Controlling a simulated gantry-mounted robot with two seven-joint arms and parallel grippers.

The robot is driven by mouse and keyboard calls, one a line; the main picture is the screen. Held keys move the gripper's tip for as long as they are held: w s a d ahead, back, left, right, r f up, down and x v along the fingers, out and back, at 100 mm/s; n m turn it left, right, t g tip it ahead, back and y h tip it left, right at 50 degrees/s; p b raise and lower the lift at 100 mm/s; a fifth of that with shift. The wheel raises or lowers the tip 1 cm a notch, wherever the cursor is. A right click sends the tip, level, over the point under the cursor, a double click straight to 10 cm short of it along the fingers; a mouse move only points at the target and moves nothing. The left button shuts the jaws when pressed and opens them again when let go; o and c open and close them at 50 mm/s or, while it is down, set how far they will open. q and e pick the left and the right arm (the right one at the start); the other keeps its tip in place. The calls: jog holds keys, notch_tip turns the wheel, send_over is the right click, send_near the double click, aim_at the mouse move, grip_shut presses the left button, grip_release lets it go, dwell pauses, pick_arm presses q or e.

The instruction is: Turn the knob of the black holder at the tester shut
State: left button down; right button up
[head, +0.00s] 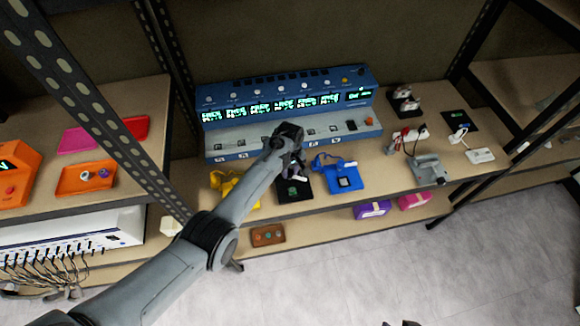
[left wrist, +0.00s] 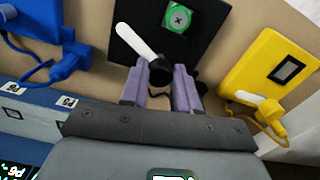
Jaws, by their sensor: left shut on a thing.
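The black holder (head: 296,196) lies on the shelf in front of the blue tester (head: 290,150), between a yellow and a blue holder. In the left wrist view the black holder (left wrist: 205,50) bears a green square with a round metal piece. Its knob (left wrist: 158,71) is black with a white lever (left wrist: 135,43) that points up and to the left there. My left gripper (head: 292,172) reaches down over the holder. In the left wrist view its purple fingers (left wrist: 160,84) are shut on the knob, one on each side.
The yellow holder (left wrist: 265,70) and the blue holder (head: 340,175) stand close on either side, with cables behind them. A grey device (head: 428,170) stands to the right. The shelf's front edge is just below the holders.

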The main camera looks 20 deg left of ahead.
pick_arm(q)
jog(key=m+p, duration=0.1)
jog(key=m, duration=0.1)
jog(key=shift+a+r+m, duration=0.1)
jog(key=shift+m, duration=0.3)
jog(key=m, duration=0.2)
jog(key=shift+m+p, duration=0.4)
jog(key=m, duration=0.3)
jog(key=shift+a+m, duration=0.1)
jog(key=shift+m, duration=1.6)
jog(key=c, duration=0.8)
grip_release()
